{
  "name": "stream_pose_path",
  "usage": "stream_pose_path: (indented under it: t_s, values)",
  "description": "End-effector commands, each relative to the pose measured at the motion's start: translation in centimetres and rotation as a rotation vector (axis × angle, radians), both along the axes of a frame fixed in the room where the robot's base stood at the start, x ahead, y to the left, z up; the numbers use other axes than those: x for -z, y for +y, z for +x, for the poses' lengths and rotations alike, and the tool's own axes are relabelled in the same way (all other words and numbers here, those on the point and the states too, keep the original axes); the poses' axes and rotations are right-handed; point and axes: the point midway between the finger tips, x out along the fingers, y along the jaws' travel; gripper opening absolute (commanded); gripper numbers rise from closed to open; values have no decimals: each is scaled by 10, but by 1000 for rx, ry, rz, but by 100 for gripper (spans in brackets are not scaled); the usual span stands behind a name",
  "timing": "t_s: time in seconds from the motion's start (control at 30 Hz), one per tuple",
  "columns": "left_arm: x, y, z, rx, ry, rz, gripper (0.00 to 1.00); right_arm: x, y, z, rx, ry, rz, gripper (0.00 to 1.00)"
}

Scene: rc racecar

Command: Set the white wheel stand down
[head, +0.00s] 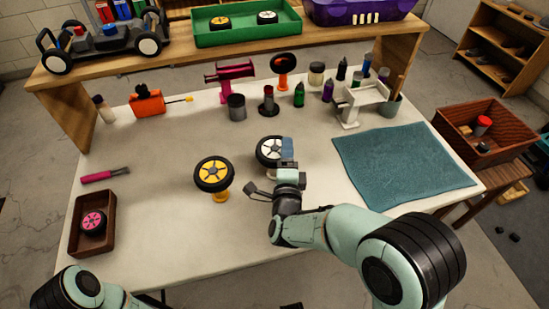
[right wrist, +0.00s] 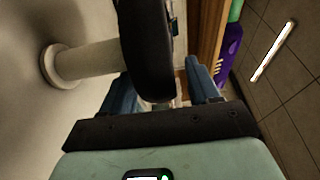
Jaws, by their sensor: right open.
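The white wheel stand (right wrist: 88,62) shows in the right wrist view with its round base to the left and a black tyre (right wrist: 148,45) at its other end. In the head view it is mostly hidden below the white-hubbed wheel (head: 269,151), near the table's middle. Contact of the base with the table cannot be told. My left gripper is out of view; only part of the left arm shows.
A yellow-hubbed wheel (head: 213,172) on a yellow stand is close on the left. A teal cloth (head: 400,165) lies to the right. Bottles and tools line the table's back. A wooden tray (head: 111,239) holds a pink wheel at left.

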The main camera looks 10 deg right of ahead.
Motion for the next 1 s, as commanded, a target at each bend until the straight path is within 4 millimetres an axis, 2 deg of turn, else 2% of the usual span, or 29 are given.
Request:
stream_pose_path:
  t_s: [0.1, 0.3, 0.37, 0.4, 0.5, 0.8, 1.0]
  values:
    - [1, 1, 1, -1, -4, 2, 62, 0, -2, 6, 0, 0, 0, 61]
    - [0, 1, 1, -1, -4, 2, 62, -1, -2, 6, 0, 1, 1, 61]
    - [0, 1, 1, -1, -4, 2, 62, -1, -2, 6, 0, 1, 1, 41]
    - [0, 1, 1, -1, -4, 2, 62, -1, -2, 6, 0, 0, 1, 28]
    - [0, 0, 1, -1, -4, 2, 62, -1, -2, 6, 0, 0, 1, 1]
    - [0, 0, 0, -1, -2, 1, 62, -3, -2, 6, 0, -1, 2, 0]
    - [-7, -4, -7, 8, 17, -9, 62, -20, -2, 6, 2, -5, 4, 0]
